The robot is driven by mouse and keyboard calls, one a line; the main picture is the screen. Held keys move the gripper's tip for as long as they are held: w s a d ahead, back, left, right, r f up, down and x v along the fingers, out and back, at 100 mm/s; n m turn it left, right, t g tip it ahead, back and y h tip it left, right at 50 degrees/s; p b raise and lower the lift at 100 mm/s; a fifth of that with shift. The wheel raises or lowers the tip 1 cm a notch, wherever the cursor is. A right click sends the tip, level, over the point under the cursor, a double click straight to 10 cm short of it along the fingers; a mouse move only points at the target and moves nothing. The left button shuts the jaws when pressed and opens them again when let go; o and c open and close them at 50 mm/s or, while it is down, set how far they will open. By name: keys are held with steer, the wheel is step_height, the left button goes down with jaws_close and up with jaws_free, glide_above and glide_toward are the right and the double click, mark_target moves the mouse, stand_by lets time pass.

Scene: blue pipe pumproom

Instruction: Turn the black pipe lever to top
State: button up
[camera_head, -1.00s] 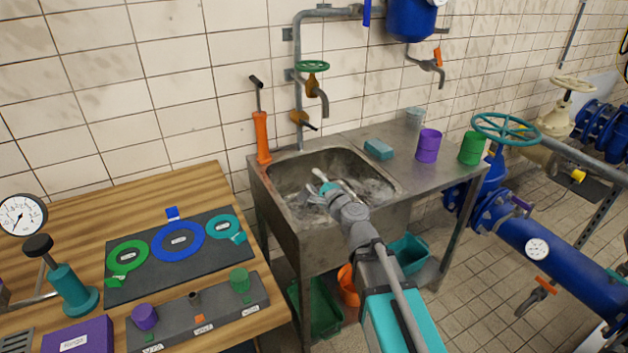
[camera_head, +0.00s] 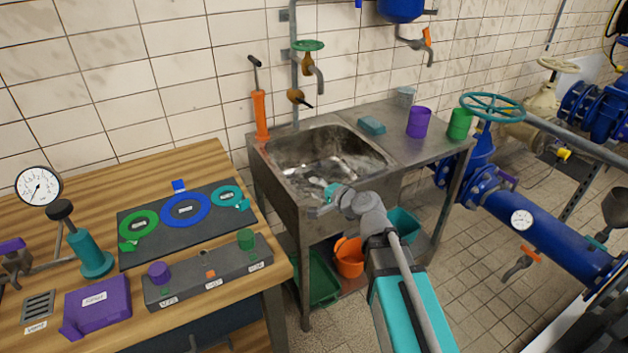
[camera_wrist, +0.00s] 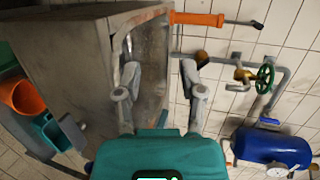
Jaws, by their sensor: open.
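The black pipe lever (camera_head: 306,104) is small and dark. It sticks out from a brass fitting (camera_head: 296,95) on the grey wall pipe, below the green-wheeled tap, and points right and slightly down. In the wrist view, which is rolled, the brass fitting (camera_wrist: 201,57) shows just past the right finger; I cannot make out the lever there. My gripper (camera_head: 322,199) is open and empty, at the sink's front edge in the picture, well below and apart from the lever. Its two grey fingers (camera_wrist: 160,75) are spread in the wrist view.
The metal sink (camera_head: 380,153) stands under the lever. An orange hand pump (camera_head: 260,115) stands left of the lever. The green-wheeled tap (camera_head: 309,46) sits above it. A sponge (camera_head: 371,126) and cups lie on the right counter. A wooden workbench (camera_head: 200,158) is at left.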

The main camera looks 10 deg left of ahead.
steer(key=s+d+f+n+g+h, duration=0.2)
steer(key=s+d+f+g+h, duration=0.1)
steer(key=d, duration=0.6)
steer(key=s+d+f+n+g+h, duration=0.3)
steer(key=s+d+f, duration=0.3)
steer(key=d, duration=0.3)
steer(key=s+d+f+n+g+h, duration=0.3)
steer(key=s+d+f+h, duration=0.1)
steer(key=d, duration=0.5)
steer(key=shift+s+f+g+h, duration=0.3)
steer(key=shift+s+g+h, duration=0.1)
steer(key=shift+s+h, duration=0.35)
steer(key=shift+s, duration=0.1)
